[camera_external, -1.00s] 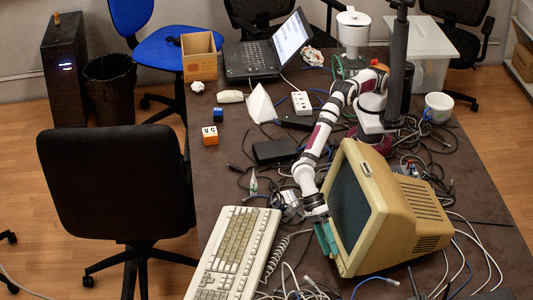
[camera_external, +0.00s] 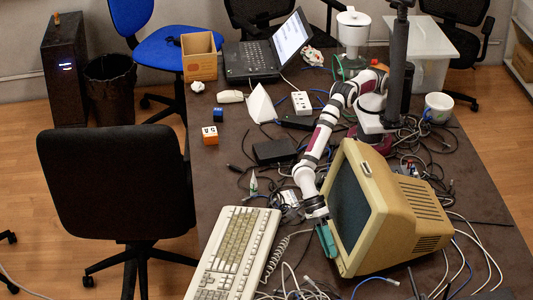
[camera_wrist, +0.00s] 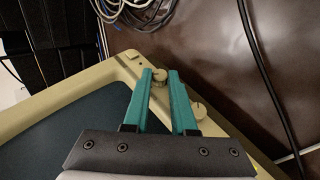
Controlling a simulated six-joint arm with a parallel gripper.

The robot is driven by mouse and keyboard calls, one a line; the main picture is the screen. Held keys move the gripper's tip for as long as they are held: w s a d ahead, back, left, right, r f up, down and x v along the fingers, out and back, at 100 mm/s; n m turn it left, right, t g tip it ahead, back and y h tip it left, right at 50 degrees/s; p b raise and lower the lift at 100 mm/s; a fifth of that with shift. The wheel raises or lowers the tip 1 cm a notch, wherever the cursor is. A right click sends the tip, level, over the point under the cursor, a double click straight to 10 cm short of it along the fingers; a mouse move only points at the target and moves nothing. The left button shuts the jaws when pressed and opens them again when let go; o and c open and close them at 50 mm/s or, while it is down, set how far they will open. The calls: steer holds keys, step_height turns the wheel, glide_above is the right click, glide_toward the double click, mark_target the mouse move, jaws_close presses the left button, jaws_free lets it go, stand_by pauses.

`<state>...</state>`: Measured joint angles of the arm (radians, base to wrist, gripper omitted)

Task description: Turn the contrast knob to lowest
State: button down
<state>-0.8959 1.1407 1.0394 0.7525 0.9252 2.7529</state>
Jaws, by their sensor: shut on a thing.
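A beige monitor (camera_external: 390,215) stands on the table at the front right, its dark screen (camera_external: 350,205) facing left. My gripper (camera_external: 327,240) is at the lower front edge of the screen's bezel, with teal fingers. In the wrist view my gripper (camera_wrist: 160,80) is shut on a small beige knob (camera_wrist: 160,74) on the bezel (camera_wrist: 117,62), one finger on each side. A second knob (camera_wrist: 198,110) sits on the same bezel, just outside the right finger. I cannot read any label that tells which is the contrast knob. Knobs are hidden in the external view.
A beige keyboard (camera_external: 235,250) lies left of the monitor. Loose cables (camera_external: 300,280) run around the monitor's front and right. The table's left strip is mostly clear.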

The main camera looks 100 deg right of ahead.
steer(key=y, duration=0.1)
steer(key=n+g+y, duration=0.1)
steer(key=y, duration=0.1)
steer(key=shift+w+d+f+n+g+y, duration=0.2)
steer(key=shift+d+f+n+g+y, duration=0.1)
steer(key=shift+f+n, duration=0.1)
steer(key=shift+w+f+n+g+y, duration=0.1)
steer(key=shift+f+n+g+y, duration=0.1)
steer(key=shift+n+g+y, duration=0.55)
steer(key=shift+f+n+g+y, duration=0.15)
steer(key=shift+n+g+y, duration=0.45)
steer(key=shift+y, duration=0.25)
steer(key=shift+g, duration=0.25)
steer(key=c, duration=0.7)
jaws_free()
steer(key=v, duration=0.7)
steer(key=shift+d, duration=0.25)
